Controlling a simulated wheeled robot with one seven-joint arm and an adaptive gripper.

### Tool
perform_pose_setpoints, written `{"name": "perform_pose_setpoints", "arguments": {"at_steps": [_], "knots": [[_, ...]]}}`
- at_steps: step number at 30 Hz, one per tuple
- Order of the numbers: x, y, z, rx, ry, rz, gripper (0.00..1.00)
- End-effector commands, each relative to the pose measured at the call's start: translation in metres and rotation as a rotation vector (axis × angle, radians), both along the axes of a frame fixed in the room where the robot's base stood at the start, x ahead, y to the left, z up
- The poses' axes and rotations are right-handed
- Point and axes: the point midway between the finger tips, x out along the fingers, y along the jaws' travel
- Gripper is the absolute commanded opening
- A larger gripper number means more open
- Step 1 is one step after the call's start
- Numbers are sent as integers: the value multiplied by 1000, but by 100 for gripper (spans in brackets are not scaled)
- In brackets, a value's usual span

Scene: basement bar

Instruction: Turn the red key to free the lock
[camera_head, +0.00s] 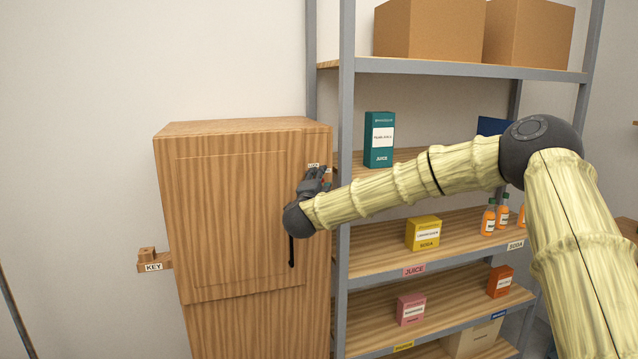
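A wooden cabinet (235,230) stands left of the metal shelving. A small white label (313,165) sits near the upper right of its door; its text is too small to read. My gripper (318,174) is at the cabinet's right edge, just below this label. A tiny bit of red (327,186) shows beside the fingers and may be the red key, but most of it is hidden. The lock is hidden behind my gripper. The fingers are too small and dark to tell whether they are open or shut on something.
A wooden bracket labelled KEY (155,266) juts from the cabinet's left side, with only a small wooden block on it. A dark vertical handle (291,251) is on the door. Metal shelving (347,200) with boxes and bottles stands close on the right, behind my arm.

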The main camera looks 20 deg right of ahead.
Motion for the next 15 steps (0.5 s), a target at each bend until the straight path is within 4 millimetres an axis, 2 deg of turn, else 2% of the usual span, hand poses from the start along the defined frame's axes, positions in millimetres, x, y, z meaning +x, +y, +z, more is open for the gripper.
{"name": "perform_pose_setpoints", "arguments": {"at_steps": [8, 11, 15], "knots": [[-1, 2, -1, -2, 2, 3, 39], [-7, 5, -2, -2, 2, 4, 39], [-24, 14, -5, -2, 2, 5, 39]]}}
